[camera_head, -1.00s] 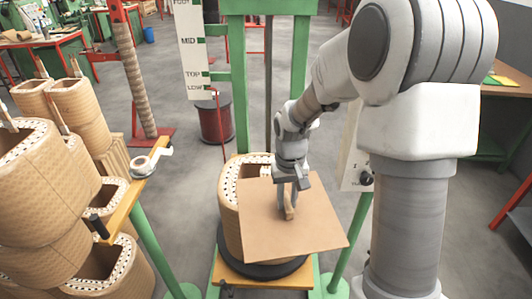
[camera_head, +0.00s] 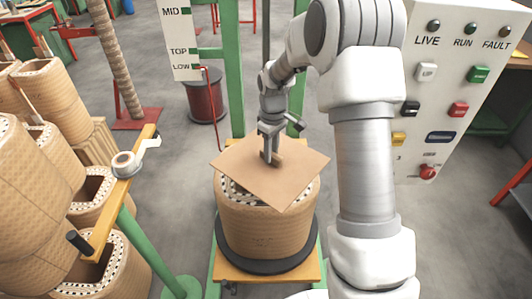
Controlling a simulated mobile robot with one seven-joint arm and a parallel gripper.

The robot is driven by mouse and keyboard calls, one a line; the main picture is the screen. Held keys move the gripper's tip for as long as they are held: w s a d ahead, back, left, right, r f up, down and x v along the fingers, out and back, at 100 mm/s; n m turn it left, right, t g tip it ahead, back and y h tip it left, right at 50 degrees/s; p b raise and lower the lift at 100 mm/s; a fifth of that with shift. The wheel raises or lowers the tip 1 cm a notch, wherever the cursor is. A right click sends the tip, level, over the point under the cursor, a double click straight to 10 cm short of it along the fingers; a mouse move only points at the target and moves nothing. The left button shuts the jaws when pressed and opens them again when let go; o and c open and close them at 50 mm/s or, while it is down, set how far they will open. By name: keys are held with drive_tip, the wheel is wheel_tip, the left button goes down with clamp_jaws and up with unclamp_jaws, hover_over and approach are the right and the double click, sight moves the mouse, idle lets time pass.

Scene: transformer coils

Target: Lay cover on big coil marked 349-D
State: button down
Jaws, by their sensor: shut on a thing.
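The cover is a flat, square tan board (camera_head: 283,184) with a small wooden block handle (camera_head: 276,158) on top. My gripper (camera_head: 271,157) is shut on that handle, and its fingers point down. The cover is over the top of a big tan coil (camera_head: 265,226), turned so a corner points toward me. Part of the coil's white dotted rim shows at its front left. I cannot tell whether the cover touches the coil. The coil stands on a dark round base on a yellow platform (camera_head: 230,272). No marking 349-D is readable.
A green frame (camera_head: 231,85) and a height scale (camera_head: 180,38) stand behind. A control panel (camera_head: 458,85) is at the right.

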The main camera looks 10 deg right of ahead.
drive_tip(key=shift+w+f+n+b, duration=0.7)
drive_tip(key=shift+w+f+n, duration=0.6)
drive_tip(key=shift+f, duration=0.45)
drive_tip(key=shift+w+f+n+b, duration=0.75)
drive_tip(key=shift+w+f+n, duration=0.5)
drive_tip(key=shift+f, duration=0.55)
drive_tip(key=shift+w+f+n+b, duration=0.7)
drive_tip(key=shift+w+f+n, duration=0.35)
drive_tip(key=shift+f+n, duration=0.55)
drive_tip(key=shift+f, duration=0.6)
drive_tip(key=c, duration=0.6)
unclamp_jaws()
wheel_tip(320, 180, up, 18)
drive_tip(key=shift+f+p, duration=0.2)
drive_tip(key=shift+p, duration=0.7)
